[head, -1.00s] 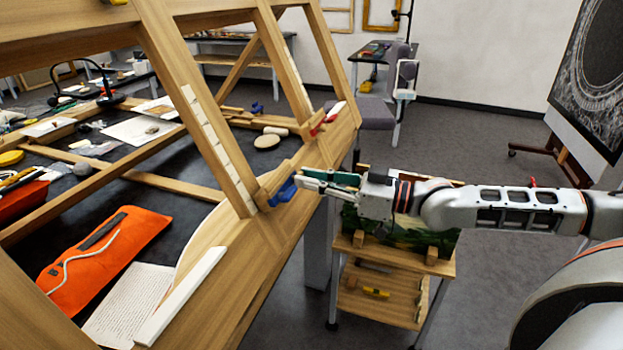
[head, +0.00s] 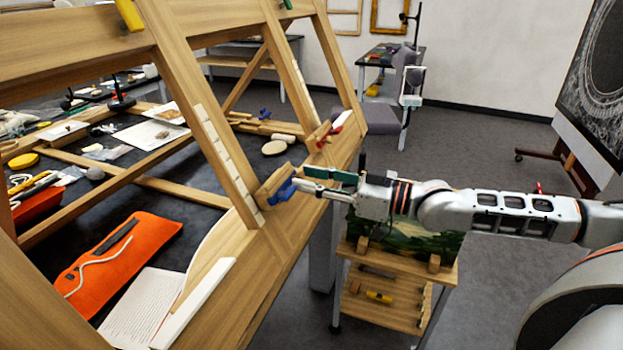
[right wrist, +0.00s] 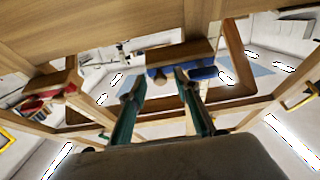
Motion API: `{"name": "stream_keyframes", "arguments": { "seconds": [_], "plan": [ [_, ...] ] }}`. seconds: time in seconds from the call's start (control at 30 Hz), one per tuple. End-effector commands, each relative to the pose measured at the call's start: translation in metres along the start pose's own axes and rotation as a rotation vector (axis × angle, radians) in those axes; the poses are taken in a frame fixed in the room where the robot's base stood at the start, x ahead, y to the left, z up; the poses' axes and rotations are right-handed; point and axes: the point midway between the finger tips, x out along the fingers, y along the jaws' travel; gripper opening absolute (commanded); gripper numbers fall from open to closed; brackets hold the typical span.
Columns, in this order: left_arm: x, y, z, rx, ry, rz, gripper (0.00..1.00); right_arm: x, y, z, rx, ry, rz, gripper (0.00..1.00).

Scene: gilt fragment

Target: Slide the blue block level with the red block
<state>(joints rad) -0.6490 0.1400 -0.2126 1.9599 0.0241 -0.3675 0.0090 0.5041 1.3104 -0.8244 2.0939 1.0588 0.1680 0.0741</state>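The blue block (head: 284,190) sits with a wooden piece (head: 268,184) on the slanted wooden frame, at the near upright. The red block (head: 328,136) is on the same frame, farther back by the far upright. My right gripper (head: 304,180) is at the blue block, reaching in from the right. In the right wrist view its green fingers (right wrist: 157,82) are apart, with the tips close to the blue block (right wrist: 203,74); contact cannot be told. The red block (right wrist: 40,104) shows at the left there. My left gripper is out of view.
An orange cloth pouch (head: 120,258), a printed sheet (head: 143,306) and a white strip (head: 196,303) lie at the left. A wooden cart (head: 385,311) with a painting stands below my right arm. The grey floor on the right is mostly clear.

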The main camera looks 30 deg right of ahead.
Motion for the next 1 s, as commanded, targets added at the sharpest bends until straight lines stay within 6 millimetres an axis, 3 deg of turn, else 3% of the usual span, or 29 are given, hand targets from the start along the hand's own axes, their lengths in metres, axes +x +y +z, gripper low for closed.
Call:
{"name": "stream_keyframes", "arguments": {
  "seconds": [0.37, 1.0],
  "plan": [
    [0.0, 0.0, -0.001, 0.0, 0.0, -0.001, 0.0, -0.01, 0.001, 0.002, -0.001, -0.005, 0.002, 0.32],
    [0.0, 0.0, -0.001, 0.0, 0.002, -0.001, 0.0, -0.105, 0.0, 0.002, -0.001, -0.005, 0.0, 0.32]
  ]
}}
